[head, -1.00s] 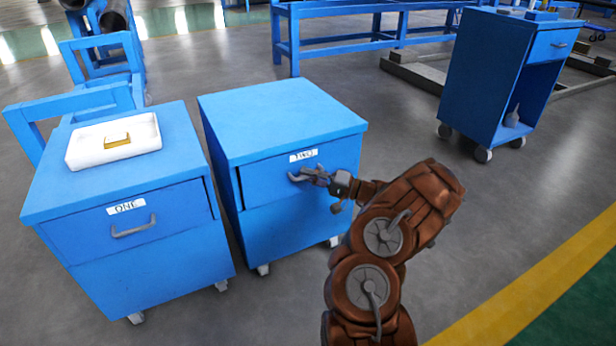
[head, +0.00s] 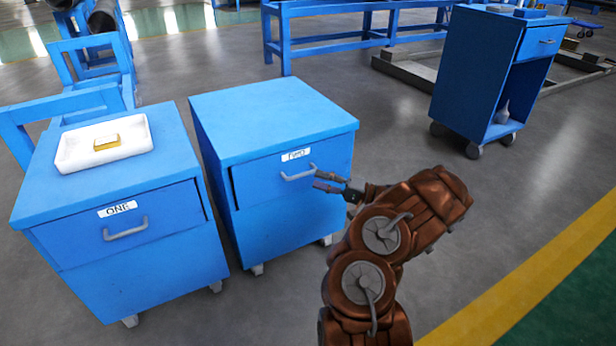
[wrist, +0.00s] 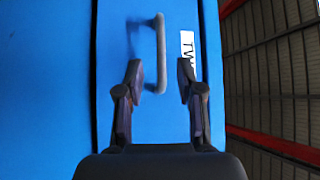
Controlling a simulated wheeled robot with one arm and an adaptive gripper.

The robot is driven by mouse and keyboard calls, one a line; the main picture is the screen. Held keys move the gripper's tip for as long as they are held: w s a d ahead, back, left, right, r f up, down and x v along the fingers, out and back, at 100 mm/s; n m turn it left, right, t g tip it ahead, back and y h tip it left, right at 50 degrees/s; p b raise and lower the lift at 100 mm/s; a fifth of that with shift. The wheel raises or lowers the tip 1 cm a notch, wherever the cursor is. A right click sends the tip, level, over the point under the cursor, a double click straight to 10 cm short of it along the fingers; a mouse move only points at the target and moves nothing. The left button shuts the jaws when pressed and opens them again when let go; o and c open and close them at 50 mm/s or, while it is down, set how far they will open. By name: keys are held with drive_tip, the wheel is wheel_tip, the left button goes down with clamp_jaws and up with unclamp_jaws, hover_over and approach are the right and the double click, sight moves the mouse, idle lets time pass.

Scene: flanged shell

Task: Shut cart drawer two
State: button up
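The blue cart marked TWO (head: 270,115) stands in the middle of the head view. Its drawer front (head: 255,180) sits close to the cart body, with a dark gap along its left edge; I cannot tell whether it is fully in. The grey drawer handle (head: 298,175) is on that front, and in the wrist view the handle (wrist: 160,55) lies ahead, between the lines of the fingers. My gripper (head: 318,182) is just right of the handle and apart from it. In the wrist view my gripper (wrist: 160,85) is open, with nothing between its fingers.
Cart ONE (head: 110,215) stands to the left, with a white tray (head: 75,160) holding a yellow block (head: 107,143) on top. Another blue cart (head: 475,80) stands at the back right.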

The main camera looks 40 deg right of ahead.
drive_tip(key=shift+v, duration=2.7)
